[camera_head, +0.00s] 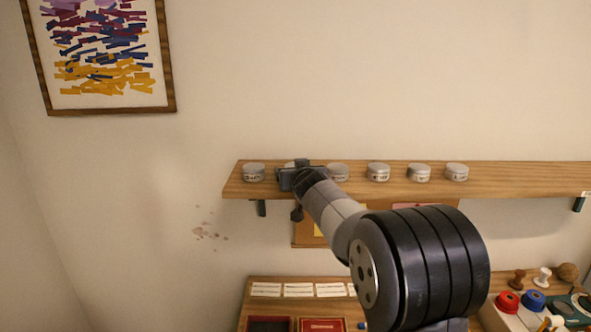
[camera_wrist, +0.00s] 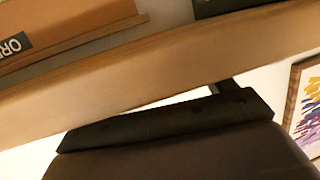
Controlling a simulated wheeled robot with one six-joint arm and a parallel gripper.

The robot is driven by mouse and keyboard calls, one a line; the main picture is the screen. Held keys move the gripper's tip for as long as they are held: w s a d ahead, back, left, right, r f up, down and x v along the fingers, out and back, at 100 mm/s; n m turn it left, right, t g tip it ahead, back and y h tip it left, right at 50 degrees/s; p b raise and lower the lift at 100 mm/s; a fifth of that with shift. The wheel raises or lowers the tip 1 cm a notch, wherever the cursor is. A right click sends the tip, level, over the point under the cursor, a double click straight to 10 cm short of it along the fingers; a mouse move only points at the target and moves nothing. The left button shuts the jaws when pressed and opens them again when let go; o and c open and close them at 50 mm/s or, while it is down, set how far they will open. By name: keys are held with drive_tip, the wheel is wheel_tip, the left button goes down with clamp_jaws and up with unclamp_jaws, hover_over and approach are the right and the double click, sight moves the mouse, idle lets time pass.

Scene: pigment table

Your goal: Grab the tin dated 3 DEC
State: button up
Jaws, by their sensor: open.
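Several round silver tins with small dark writing stand in a row on a wooden wall shelf (camera_head: 520,180) in the head view. They include the leftmost tin (camera_head: 254,173), a tin just right of my gripper (camera_head: 338,172), a middle tin (camera_head: 378,172), another tin (camera_head: 419,173) and the rightmost tin (camera_head: 457,172). The writing is too small to read, so I cannot tell which is dated 3 DEC. My gripper (camera_head: 288,179) is open at the shelf's left part, mostly covering a second tin from the left. No tin shows in the wrist view.
A wooden edge (camera_wrist: 150,88) crosses the wrist view close up, with a partly lettered label (camera_wrist: 14,46) above it. Below the shelf, a worktop holds white cards (camera_head: 298,290), a red pot (camera_head: 508,301) and a blue pot (camera_head: 534,299). A framed picture (camera_head: 105,50) hangs upper left.

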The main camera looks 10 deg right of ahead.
drive_tip(key=shift+w+f, duration=0.15)
drive_tip(key=shift+w, duration=0.55)
drive_tip(key=c, duration=1.1)
